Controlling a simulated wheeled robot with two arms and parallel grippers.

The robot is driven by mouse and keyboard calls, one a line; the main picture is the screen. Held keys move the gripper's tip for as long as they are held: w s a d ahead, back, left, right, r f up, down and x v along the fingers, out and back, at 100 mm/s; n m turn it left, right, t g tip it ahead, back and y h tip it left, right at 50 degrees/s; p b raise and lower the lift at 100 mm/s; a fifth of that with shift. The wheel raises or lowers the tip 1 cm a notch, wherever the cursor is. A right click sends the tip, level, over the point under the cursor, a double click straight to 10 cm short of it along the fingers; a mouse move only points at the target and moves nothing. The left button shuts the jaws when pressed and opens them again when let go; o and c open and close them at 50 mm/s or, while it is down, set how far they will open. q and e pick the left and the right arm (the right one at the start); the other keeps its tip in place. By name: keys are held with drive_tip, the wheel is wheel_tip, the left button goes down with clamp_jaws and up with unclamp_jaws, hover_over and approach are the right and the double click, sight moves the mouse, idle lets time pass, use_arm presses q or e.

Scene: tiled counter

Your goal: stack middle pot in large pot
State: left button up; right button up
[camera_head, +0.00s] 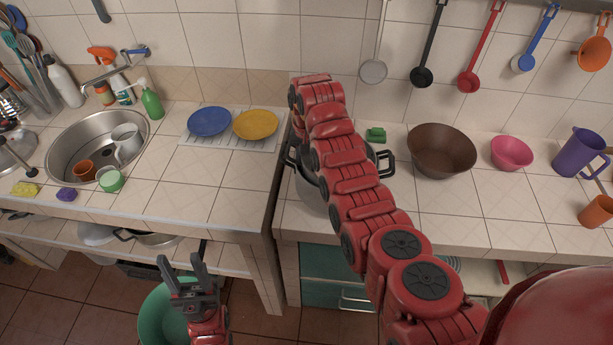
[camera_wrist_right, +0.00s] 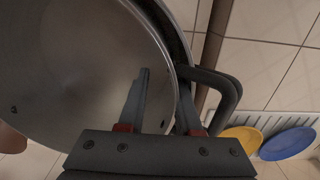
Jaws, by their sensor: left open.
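A steel pot with black handles (camera_head: 309,190) stands on the right counter, partly hidden behind my right arm. I cannot tell whether it is the large or middle pot, or whether another is inside. In the right wrist view a steel pot (camera_wrist_right: 70,70) fills the upper left, its black handle (camera_wrist_right: 232,88) to the right. My right gripper (camera_wrist_right: 164,78) is at its rim, one finger over the inside and one near the handle; whether it grips is unclear. Another steel pot (camera_head: 152,239) is on the shelf under the left counter. My left gripper (camera_head: 180,262) is open and empty, low before the left counter.
A brown bowl (camera_head: 441,150), pink bowl (camera_head: 511,152) and purple jug (camera_head: 579,153) stand right of the pot. Blue (camera_head: 209,121) and yellow (camera_head: 255,124) plates lie on a rack. The sink (camera_head: 62,138) is left. A green tub (camera_head: 153,318) stands on the floor below my left gripper.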

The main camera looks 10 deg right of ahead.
wheel_tip(320, 180, up, 5)
drive_tip(key=shift+p, duration=1)
drive_tip(key=shift+w, duration=0.1)
drive_tip(key=shift+o, duration=0.8)
drive_tip(key=shift+f, duration=0.1)
drive_tip(key=o, duration=0.9)
